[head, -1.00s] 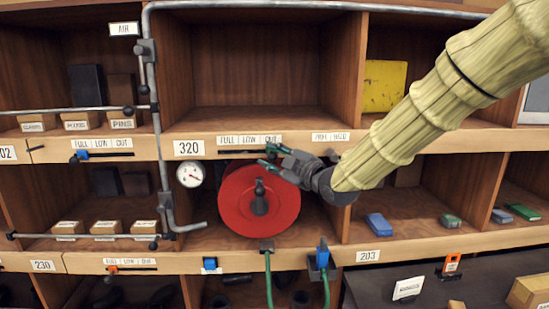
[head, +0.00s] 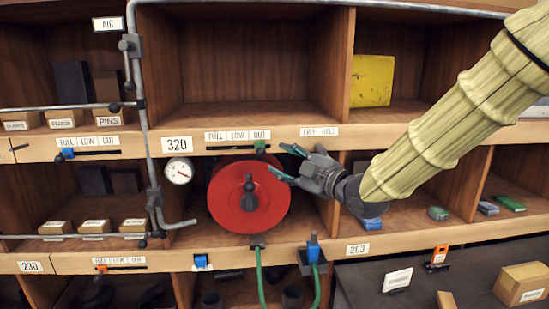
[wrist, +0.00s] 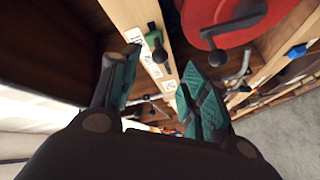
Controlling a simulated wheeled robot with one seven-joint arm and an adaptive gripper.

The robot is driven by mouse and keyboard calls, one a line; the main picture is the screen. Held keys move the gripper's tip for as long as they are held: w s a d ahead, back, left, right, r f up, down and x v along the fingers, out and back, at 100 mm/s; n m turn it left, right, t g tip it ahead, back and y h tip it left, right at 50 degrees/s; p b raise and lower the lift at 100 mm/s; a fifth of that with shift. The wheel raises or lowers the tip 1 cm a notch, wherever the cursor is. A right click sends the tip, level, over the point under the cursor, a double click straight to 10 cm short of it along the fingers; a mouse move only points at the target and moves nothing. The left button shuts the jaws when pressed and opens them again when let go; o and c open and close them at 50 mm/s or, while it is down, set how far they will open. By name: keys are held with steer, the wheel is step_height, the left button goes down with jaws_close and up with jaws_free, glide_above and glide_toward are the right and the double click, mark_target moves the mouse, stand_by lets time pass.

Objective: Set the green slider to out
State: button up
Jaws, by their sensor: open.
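The green slider (head: 260,147) sits at the right end of its dark slot, below the OUT end of the label strip (head: 238,135) reading FULL, LOW, OUT. It also shows in the wrist view (wrist: 153,40) on the pale shelf edge. My gripper (head: 281,160) is open and empty, just right of the slider and apart from it, with its teal fingers pointing left. In the wrist view my gripper (wrist: 160,76) has its two fingers spread, with the slider beyond the gap between them.
A red wheel (head: 232,208) with a dark handle stands just below the slider, left of my gripper. A gauge (head: 178,171) and grey pipe lie farther left. A blue slider (head: 67,154) and an orange slider (head: 101,269) sit on other slots. A blue valve handle (head: 313,247) stands below.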

steer(key=shift+v, duration=1.4)
steer(key=shift+w+f, duration=0.1)
steer(key=shift+f, duration=0.05)
